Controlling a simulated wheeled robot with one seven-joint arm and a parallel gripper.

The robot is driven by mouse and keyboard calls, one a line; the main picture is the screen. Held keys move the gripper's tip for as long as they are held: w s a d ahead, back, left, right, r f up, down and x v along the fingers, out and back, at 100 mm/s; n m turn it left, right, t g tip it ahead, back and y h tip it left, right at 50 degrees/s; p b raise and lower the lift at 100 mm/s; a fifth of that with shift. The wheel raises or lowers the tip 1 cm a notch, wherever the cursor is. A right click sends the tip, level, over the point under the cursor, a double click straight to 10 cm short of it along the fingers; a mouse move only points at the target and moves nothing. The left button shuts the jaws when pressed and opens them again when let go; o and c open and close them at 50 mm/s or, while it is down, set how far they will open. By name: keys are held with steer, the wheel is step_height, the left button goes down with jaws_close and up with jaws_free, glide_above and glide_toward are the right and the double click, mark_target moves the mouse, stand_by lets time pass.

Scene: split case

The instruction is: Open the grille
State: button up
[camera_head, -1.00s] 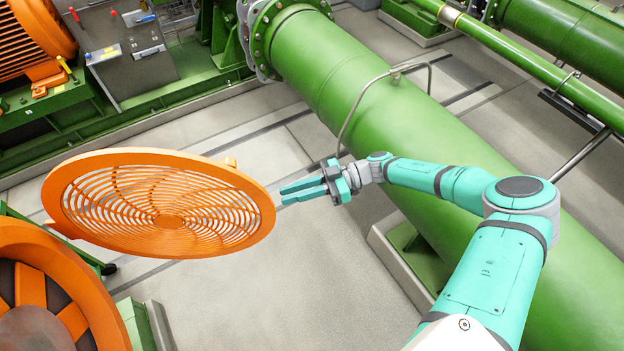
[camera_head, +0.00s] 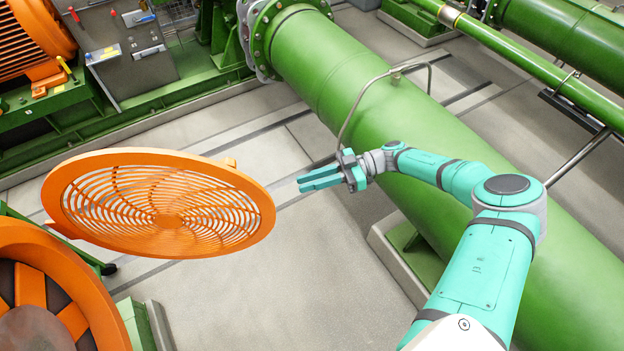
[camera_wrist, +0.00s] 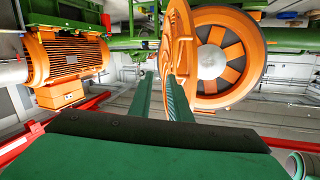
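The orange round grille (camera_head: 168,221) stands swung out from the orange round housing (camera_head: 100,318) at the lower left of the head view. In the wrist view the grille (camera_wrist: 183,35) shows nearly edge-on beside the housing's open face (camera_wrist: 255,58), with its spokes and grey hub uncovered. My gripper (camera_head: 301,184) is right of the grille's right rim, apart from it and touching nothing. In the wrist view the two fingers of my gripper (camera_wrist: 161,76) are parted with nothing between them. The grille's hinge is not clear.
A large green pipe (camera_head: 400,150) with a thin bent grey rail (camera_head: 352,112) runs close behind my arm. An orange motor (camera_head: 32,40) and a grey box with tools (camera_head: 135,62) stand at the upper left. Bare floor (camera_head: 270,290) lies below the gripper.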

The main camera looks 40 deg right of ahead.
steer(key=shift+d, duration=0.4)
